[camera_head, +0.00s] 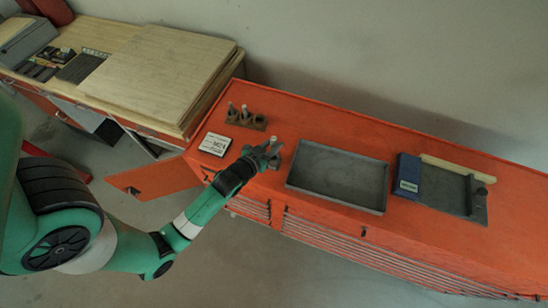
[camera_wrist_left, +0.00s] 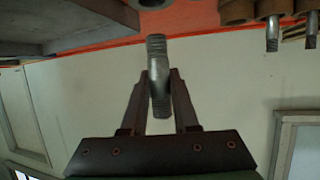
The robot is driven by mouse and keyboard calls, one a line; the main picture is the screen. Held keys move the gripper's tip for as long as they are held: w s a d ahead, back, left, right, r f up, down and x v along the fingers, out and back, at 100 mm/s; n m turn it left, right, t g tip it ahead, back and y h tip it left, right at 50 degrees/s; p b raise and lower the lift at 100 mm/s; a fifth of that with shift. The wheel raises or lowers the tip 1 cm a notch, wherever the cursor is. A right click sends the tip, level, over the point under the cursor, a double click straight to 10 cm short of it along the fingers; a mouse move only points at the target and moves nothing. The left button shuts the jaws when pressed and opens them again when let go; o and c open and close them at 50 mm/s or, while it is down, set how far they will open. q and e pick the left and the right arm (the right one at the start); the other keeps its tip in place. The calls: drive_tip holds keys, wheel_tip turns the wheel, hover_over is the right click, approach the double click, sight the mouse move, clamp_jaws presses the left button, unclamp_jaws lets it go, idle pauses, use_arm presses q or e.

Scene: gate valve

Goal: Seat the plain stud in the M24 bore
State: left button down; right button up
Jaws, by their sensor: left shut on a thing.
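My left gripper (camera_head: 268,154) is over the orange cabinet top, between the wooden block and the grey tray. In the left wrist view its two fingers (camera_wrist_left: 160,88) are shut on a grey metal stud (camera_wrist_left: 157,72) with threaded ends. A small pale tip shows at the gripper in the head view. A rounded grey part (camera_wrist_left: 152,3) is cut off at the top edge of the wrist view, just beyond the stud's end; I cannot tell whether they touch. No M24 bore can be made out clearly. My right gripper is not in view.
A wooden block (camera_head: 246,122) with upright studs stands behind the gripper. A white label card (camera_head: 214,144) lies left of it. A grey tray (camera_head: 338,177) lies to the right, then a blue box (camera_head: 408,172) and a dark plate (camera_head: 447,193).

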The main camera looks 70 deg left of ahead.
use_arm(q)
wheel_tip(320, 180, down, 6)
drive_tip(key=shift+f+b, duration=0.25)
drive_tip(key=shift+b, duration=0.55)
drive_tip(key=shift+f, duration=0.1)
drive_tip(key=shift+f, duration=0.15)
drive_tip(key=c, duration=0.7)
unclamp_jaws()
